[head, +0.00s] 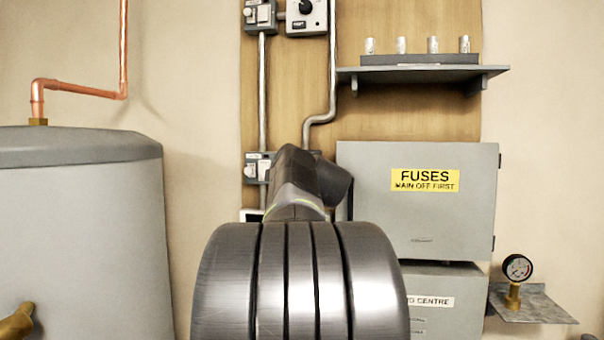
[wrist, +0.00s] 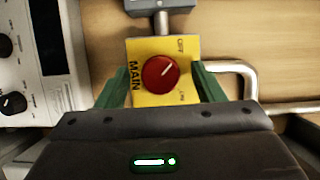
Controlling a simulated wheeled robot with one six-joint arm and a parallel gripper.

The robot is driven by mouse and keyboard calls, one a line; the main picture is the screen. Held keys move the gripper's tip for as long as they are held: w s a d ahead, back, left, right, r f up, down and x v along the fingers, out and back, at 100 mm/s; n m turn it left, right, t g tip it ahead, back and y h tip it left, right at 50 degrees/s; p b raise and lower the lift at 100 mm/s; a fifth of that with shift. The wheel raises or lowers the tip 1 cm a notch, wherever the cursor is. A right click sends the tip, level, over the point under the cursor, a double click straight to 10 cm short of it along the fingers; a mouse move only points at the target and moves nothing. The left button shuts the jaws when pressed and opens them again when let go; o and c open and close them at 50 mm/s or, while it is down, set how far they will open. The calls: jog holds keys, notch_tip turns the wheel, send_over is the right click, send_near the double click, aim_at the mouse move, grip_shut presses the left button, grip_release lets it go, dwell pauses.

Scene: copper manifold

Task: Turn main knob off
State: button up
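The main knob (wrist: 160,73) is a round red dial with a white pointer line, on a yellow plate (wrist: 146,98) lettered MAIN, in the wrist view. The pointer slants toward the upper right, between two small labels at the plate's right edge that are too blurred to read surely. My gripper (wrist: 160,80) is open, with one green finger left of the yellow plate and one right of it. The knob lies between the fingers, with gaps on both sides. In the head view my arm hides the knob and the fingers.
A grey fuses box (head: 365,195) stands right of my arm, below a shelf (head: 420,72) with several metal cylinders. A gauge (head: 517,268) sits on a bracket at right, a grey tank (head: 80,220) at left. A bent pipe (wrist: 240,68) runs beside the right finger.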

jog(key=s+d+b, duration=0.2)
jog(key=s+b, duration=0.1)
jog(key=s, duration=1)
jog(key=shift+s+d, duration=0.3)
jog(key=shift+d, duration=0.05)
jog(key=w+a+p, duration=0.2)
jog(key=w+p, duration=0.1)
jog(key=w, duration=1)
jog(key=shift+w+a, duration=0.3)
jog(key=shift+a, duration=0.05)
jog(key=shift+s, duration=0.1)
